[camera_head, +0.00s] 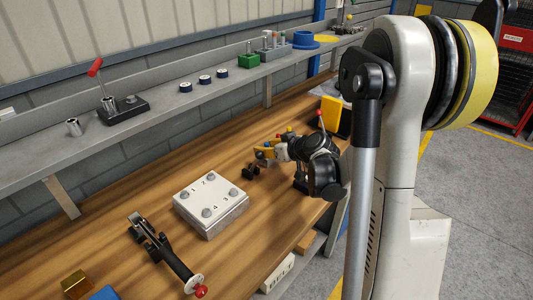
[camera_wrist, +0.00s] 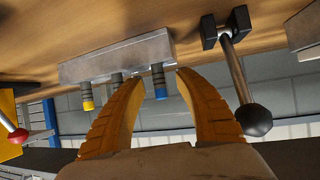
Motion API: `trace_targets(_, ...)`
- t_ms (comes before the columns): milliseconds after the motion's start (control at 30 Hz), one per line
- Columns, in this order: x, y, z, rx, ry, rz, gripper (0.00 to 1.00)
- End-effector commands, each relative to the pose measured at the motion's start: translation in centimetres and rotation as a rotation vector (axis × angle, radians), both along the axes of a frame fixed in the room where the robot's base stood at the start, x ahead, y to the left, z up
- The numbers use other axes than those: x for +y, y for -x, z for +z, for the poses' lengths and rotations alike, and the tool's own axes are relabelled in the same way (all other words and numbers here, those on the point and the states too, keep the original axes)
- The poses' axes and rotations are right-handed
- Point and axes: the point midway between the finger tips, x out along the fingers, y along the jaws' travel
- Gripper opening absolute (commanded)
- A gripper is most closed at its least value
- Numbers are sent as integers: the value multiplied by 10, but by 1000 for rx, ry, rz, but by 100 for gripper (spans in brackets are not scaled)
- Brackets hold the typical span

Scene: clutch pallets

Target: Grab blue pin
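In the wrist view, a grey metal block (camera_wrist: 118,58) sits against the wooden bench top, which shows at the top of the picture. Several dark pins stick out of it. The blue pin (camera_wrist: 160,82) has a blue tip; another has a yellow tip (camera_wrist: 88,104). My gripper (camera_wrist: 160,76) has its orange fingers apart and empty. The blue pin's tip appears in the gap between the fingertips, closer to the right one; I cannot tell the depth between them. In the head view, my gripper (camera_head: 266,152) is low over the bench, and the pin block is not clearly visible.
A lever with a black ball (camera_wrist: 254,120) stands close right of the fingers in the wrist view. A red-ball handle (camera_wrist: 18,135) is at far left. In the head view, a white numbered block (camera_head: 211,197) and a black clamp (camera_head: 165,250) stand on the bench (camera_head: 85,235).

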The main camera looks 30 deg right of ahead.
Motion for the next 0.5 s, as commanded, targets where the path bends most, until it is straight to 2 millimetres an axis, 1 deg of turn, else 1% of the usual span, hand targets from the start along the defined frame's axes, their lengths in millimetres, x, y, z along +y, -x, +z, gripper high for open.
trace_targets(33, 0, 0, 0, 0, 0, 0, 29)
trace_targets(67, 0, 0, 0, 0, 0, 0, 20)
trace_targets(100, 0, 0, 0, 0, 0, 0, 7)
trace_targets(133, 0, 0, 0, 0, 0, 0, 0)
trace_targets(500, 0, 0, 0, 0, 0, 0, 0)
